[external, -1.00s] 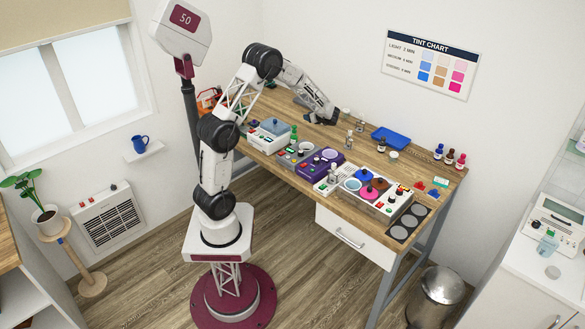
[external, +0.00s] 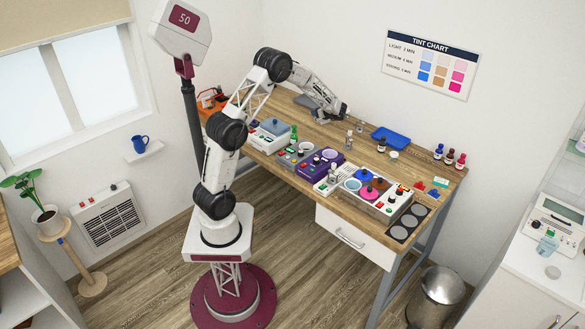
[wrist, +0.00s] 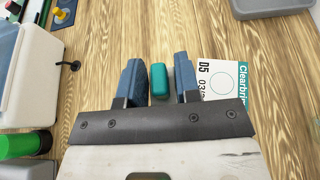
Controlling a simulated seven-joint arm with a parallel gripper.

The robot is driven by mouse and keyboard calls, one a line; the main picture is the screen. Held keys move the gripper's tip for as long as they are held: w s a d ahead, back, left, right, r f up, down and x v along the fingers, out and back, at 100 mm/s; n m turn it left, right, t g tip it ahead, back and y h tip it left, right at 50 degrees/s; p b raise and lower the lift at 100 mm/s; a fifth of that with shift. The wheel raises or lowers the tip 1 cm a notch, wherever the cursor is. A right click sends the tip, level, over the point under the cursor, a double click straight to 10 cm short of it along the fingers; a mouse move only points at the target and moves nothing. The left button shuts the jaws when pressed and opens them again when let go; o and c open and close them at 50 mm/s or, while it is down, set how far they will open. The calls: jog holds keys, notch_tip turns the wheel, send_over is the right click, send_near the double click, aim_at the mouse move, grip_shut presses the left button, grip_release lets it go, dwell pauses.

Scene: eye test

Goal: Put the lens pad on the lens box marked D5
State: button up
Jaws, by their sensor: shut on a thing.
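A teal lens pad (wrist: 159,81) sits between the two blue fingertips of my gripper (wrist: 159,82), and my gripper is shut on it in the wrist view. The lens box marked D5 (wrist: 221,74) is white with a teal band and lies on the wooden table just right of my right finger, which borders its left side; the box's lower part is hidden behind my gripper. The pad is beside the box in this view, not over it. In the external view my gripper (external: 342,113) is over the far side of the table; pad and box cannot be made out there.
A white device (wrist: 25,70) with a black cable and a green object (wrist: 20,145) are at the left in the wrist view. A grey tray (wrist: 270,6) is at top right. A blue tray (external: 392,138) stands right of my gripper in the external view; several devices line the front edge.

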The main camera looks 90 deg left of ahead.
jog(key=shift+w+a+f, duration=0.15)
jog(key=shift+w+a, duration=0.6)
jog(key=shift+a, duration=0.3)
jog(key=shift+w+a+f, duration=0.1)
jog(key=shift+w+a, duration=0.7)
jog(key=shift+a, duration=0.2)
jog(key=shift+w+a+f, duration=0.15)
jog(key=shift+w+a, duration=0.6)
jog(key=shift+a, duration=0.3)
jog(key=shift+f, duration=1.75)
jog(key=shift+f, duration=0.1)
jog(key=o, duration=0.9)
jog(key=shift+d, duration=0.1)
jog(key=v, duration=1.2)
